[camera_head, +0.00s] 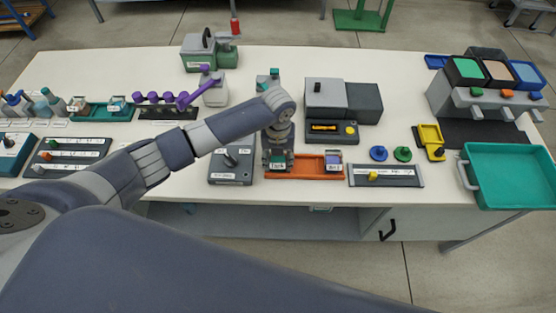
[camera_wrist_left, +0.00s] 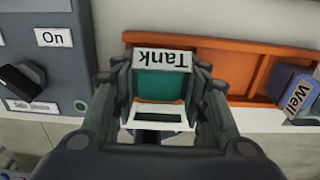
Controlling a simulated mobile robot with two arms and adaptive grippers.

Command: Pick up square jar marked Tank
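The square jar marked Tank (camera_wrist_left: 160,86) has a green body and a white label. It sits upright at the left end of the orange tray (camera_wrist_left: 228,72), which lies near the table's front edge (camera_head: 311,171). My left gripper (camera_head: 277,157) points down over it. In the left wrist view the fingers (camera_wrist_left: 161,80) stand on either side of the jar, very close to it. I cannot tell whether they press on it. A second jar, marked Well (camera_head: 333,161), with a blue-violet body, sits at the tray's right end. My right gripper is not in view.
A grey switch box (camera_head: 231,167) marked On stands just left of the tray. A grey panel with a yellow knob (camera_head: 385,176) lies to its right. Grey boxes (camera_head: 343,97) stand behind. A teal bin (camera_head: 512,170) is at the far right.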

